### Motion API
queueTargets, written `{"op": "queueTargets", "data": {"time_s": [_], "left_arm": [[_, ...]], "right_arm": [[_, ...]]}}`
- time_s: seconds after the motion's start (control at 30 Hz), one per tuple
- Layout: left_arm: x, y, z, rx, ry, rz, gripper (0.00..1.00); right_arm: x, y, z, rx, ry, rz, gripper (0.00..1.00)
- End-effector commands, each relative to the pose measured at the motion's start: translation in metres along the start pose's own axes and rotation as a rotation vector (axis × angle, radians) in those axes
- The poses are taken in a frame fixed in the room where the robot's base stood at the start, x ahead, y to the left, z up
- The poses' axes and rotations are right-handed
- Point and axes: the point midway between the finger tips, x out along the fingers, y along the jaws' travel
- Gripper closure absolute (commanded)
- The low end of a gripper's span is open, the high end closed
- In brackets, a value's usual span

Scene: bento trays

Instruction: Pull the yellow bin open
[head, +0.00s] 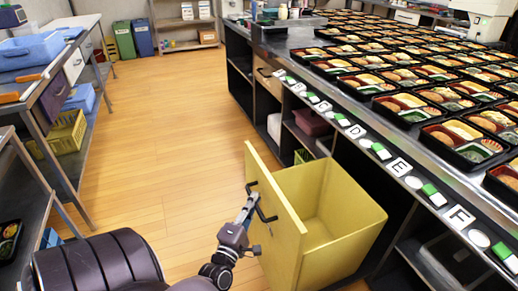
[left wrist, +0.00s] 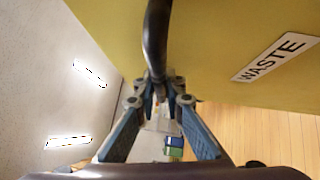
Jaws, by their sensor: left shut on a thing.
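The yellow bin (head: 340,205) stands out from the counter front in the head view, with its empty-looking inside showing from above. Its front panel (head: 270,215) faces left and carries a black handle (head: 262,187). My left gripper (head: 251,205) is at this handle, on the outer side of the panel. In the left wrist view the dark handle bar (left wrist: 157,40) runs down to between the gripper's fingers (left wrist: 158,92), which are shut on it. The panel there carries a "WASTE" label (left wrist: 276,56). My right gripper is not in view.
A long counter (head: 345,107) with many filled bento trays runs along the right, with lettered buttons on its edge. Open wooden floor (head: 170,130) lies left of the bin. Shelves with a blue bin (head: 30,50) and a yellow crate (head: 62,135) stand at the left.

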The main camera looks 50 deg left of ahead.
Motion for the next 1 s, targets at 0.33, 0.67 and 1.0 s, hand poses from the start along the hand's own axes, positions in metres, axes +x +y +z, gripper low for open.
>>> {"op": "queueTargets", "data": {"time_s": [0.33, 0.67, 1.0], "left_arm": [[-0.0041, -0.0010, -0.0025, 0.001, -0.002, -0.005, 1.00], [-0.0037, -0.0005, -0.0026, 0.001, -0.001, -0.003, 0.73], [-0.0087, -0.0002, -0.0028, 0.001, -0.001, -0.003, 0.73]], "right_arm": [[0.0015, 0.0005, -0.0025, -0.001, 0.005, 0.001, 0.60], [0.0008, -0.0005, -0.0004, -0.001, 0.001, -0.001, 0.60], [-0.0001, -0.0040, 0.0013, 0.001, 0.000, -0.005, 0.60]]}}
